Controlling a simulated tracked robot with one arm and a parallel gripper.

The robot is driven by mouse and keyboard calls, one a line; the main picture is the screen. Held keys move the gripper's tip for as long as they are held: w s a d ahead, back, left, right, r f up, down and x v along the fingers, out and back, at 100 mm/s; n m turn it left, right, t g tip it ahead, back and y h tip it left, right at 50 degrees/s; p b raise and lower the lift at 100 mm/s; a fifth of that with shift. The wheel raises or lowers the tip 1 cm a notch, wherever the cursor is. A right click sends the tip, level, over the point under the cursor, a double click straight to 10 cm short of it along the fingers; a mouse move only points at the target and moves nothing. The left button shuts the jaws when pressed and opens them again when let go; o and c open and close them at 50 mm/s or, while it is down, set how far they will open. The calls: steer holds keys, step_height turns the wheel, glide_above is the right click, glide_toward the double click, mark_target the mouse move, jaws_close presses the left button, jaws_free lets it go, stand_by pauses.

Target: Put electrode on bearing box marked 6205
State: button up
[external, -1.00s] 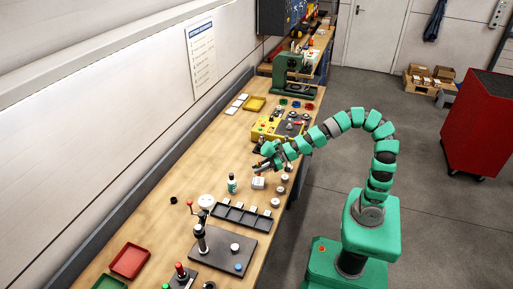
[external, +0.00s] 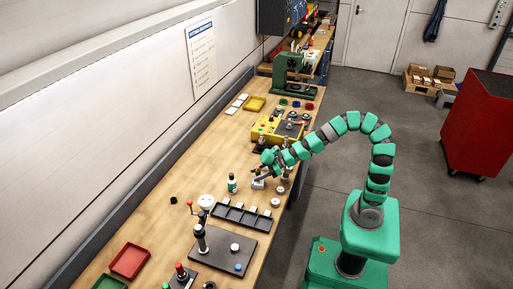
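My gripper (external: 259,176) is low over the bench, right of a small teal-and-white bottle (external: 232,184). A small white box (external: 259,184) lies right at the fingertips and is partly covered by them. I cannot tell whether they touch it or whether anything is between the fingers. I cannot make out an electrode. Any marking such as 6205 is too small to read here.
A dark compartment tray (external: 240,218) with small white pieces lies in front, and a dark plate with a lever press (external: 201,238) nearer still. Round white pieces (external: 277,202) sit near the right edge. A yellow machine (external: 266,129) stands behind. Bare wood lies left.

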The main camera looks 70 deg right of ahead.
steer(key=shift+r, duration=0.1)
stand_by(0.3)
steer(key=shift+s+d+r, duration=0.1)
steer(key=shift+s+d, duration=0.05)
steer(key=p+v, duration=0.2)
steer(key=v, duration=0.9)
steer(key=shift+s+d, duration=0.2)
